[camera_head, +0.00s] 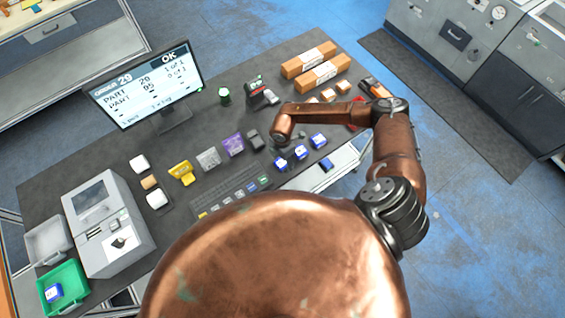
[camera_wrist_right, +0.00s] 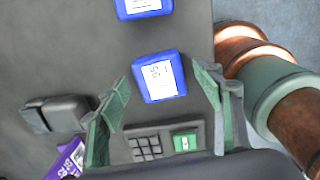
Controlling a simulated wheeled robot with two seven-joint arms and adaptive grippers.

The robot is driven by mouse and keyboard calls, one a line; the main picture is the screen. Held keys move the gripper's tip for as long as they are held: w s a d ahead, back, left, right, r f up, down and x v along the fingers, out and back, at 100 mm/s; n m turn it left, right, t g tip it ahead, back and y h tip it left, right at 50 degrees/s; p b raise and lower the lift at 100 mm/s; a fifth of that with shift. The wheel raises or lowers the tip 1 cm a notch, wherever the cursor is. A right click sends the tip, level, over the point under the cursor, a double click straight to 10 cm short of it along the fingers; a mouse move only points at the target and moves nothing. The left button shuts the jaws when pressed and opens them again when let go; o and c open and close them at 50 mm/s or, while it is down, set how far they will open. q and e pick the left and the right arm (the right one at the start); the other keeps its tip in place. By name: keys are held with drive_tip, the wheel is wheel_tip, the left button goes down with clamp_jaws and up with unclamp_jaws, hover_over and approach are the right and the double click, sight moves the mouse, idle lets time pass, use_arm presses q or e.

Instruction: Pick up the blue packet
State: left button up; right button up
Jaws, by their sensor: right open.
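Several small blue packets with white labels lie on the dark table. One blue packet (camera_head: 281,162) is nearest the keyboard, with another packet (camera_head: 301,152) and a third packet (camera_head: 318,140) in a slanting row to its right. My right gripper (camera_head: 288,143) is low over the near end of this row, small and partly hidden by my arm. In the right wrist view the gripper is open, and one blue packet (camera_wrist_right: 159,76) shows between its two green fingers, apparently untouched. A second packet (camera_wrist_right: 142,8) is cut by the top edge. My left gripper is not visible.
A keyboard (camera_head: 232,196) lies close to the packets. A black device (camera_head: 255,139) and a purple packet (camera_head: 233,145) are to the left. A monitor (camera_head: 147,87), brown boxes (camera_head: 323,75) and a green bin (camera_head: 75,274) holding a blue packet stand farther off.

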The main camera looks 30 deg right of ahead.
drive_tip(key=shift+c, duration=0.3)
drive_tip(key=c, duration=1.3)
drive_tip(key=shift+r, duration=0.15)
